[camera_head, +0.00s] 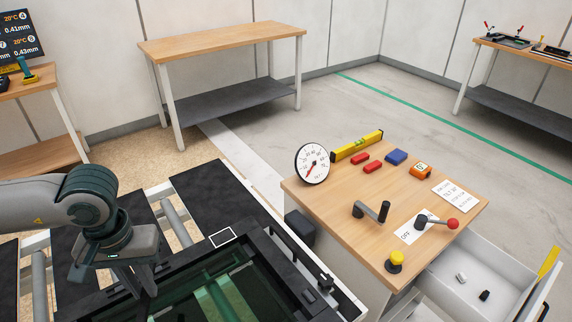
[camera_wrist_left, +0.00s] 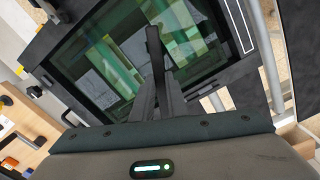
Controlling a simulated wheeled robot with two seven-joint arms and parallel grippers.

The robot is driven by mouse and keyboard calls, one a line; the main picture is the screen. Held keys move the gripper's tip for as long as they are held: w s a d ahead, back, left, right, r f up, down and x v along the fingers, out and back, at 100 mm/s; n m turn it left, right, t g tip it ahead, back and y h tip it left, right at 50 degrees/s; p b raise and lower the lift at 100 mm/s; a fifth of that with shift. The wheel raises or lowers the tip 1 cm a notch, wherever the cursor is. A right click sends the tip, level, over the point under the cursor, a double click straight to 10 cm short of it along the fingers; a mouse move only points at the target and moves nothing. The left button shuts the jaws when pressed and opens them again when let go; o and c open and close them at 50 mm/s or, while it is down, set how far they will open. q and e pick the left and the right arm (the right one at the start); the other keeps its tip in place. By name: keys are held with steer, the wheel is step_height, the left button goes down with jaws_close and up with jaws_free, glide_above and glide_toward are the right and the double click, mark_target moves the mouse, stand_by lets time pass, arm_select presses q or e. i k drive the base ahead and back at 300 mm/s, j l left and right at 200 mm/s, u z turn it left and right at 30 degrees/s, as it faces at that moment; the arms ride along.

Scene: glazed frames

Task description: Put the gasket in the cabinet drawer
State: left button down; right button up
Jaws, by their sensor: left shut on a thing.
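The cabinet (camera_head: 335,205) stands at the right with a wooden top. Its drawer (camera_head: 448,278) is pulled open at the front right; a small white piece (camera_head: 461,277) and a small black piece (camera_head: 484,295) lie inside. My left gripper (camera_head: 137,287) points down over the near left part of the dark glazed frame (camera_head: 265,257), away from the drawer. In the left wrist view its fingers (camera_wrist_left: 165,85) are together on a dark thing against the green glass (camera_wrist_left: 115,70). I cannot make out its outline or tell whether it is the gasket. My right gripper is not in view.
On the cabinet top are a dial gauge (camera_head: 312,163), a yellow level (camera_head: 357,146), red, blue and orange blocks, two lever handles and a yellow knob (camera_head: 395,261). A black box (camera_head: 300,228) is at the cabinet's left side. An empty wooden bench (camera_head: 220,40) stands behind.

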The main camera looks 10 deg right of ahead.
mark_target(474, 268)
steer(key=l+u, duration=0.1)
steer(key=l, duration=2.35)
steer(key=l+u, duration=0.15)
steer(key=l, duration=1.05)
steer(key=k+l, duration=0.1)
steer(key=l, duration=1.15)
steer(key=i+u, duration=0.05)
